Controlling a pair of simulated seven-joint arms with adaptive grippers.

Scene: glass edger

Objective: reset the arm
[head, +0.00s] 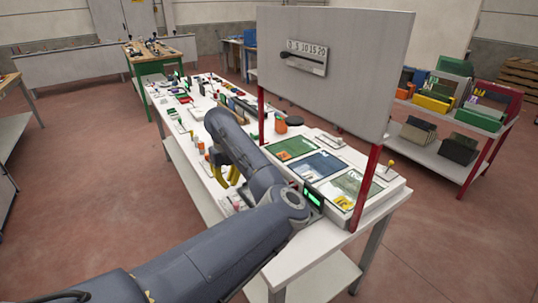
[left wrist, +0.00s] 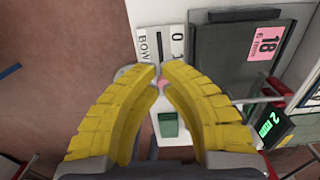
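My left arm comes in from the bottom left of the head view and reaches over the front part of the long white workbench (head: 345,137). The yellow fingers of my left gripper (head: 228,174) point down near the bench's left edge. In the left wrist view the left gripper's (left wrist: 160,70) curved fingertips come close together with a narrow gap between them. A small pink piece shows just behind the tips; I cannot tell whether they touch it. My right gripper is in neither view.
A grey panel (head: 335,60) with a dial scale stands on red posts over the bench. Green, blue and pale trays (head: 320,165) lie beside my arm, near a lit green display (head: 313,197). A shelf with bins (head: 433,104) stands right. Red floor (head: 95,185) is clear at left.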

